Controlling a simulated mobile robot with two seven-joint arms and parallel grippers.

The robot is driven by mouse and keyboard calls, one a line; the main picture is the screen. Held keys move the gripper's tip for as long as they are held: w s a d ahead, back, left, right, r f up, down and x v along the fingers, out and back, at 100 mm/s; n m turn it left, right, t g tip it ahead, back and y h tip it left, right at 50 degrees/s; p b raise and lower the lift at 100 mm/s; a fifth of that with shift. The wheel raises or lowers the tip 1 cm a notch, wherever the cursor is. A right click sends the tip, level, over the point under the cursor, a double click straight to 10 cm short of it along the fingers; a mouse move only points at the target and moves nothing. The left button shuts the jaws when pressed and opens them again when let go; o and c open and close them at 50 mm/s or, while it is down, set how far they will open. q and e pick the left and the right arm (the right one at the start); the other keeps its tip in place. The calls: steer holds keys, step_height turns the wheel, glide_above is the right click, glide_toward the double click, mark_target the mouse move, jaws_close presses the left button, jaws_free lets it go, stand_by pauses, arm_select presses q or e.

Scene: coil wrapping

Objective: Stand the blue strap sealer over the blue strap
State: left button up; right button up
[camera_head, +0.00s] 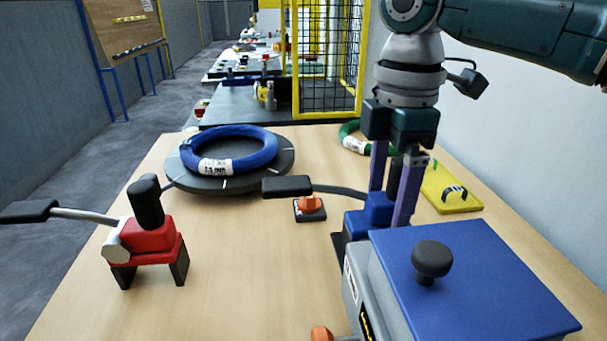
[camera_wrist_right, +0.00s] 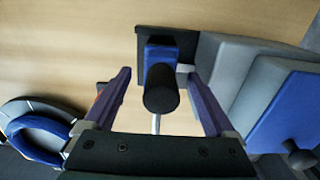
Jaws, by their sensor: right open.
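The blue strap sealer (camera_head: 380,205) stands on the table at the right, with a black lever reaching left. In the right wrist view its blue body (camera_wrist_right: 161,50) and black round grip (camera_wrist_right: 161,92) show between my fingers. My right gripper (camera_head: 390,208) points down with one finger on each side of the sealer, open; contact cannot be told. The blue coil (camera_head: 263,150) lies on a dark round turntable (camera_head: 185,178) at the back left, with a white label. I cannot pick out a separate blue strap. My left gripper is out of view.
A red sealer (camera_head: 150,235) stands at the left. A small orange part on a dark base (camera_head: 310,207) lies mid-table. A grey machine with a blue lid (camera_head: 490,285) fills the front right.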

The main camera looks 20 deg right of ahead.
steer(key=shift+f, duration=1.5)
jaws_close()
steer(key=shift+r, duration=0.1)
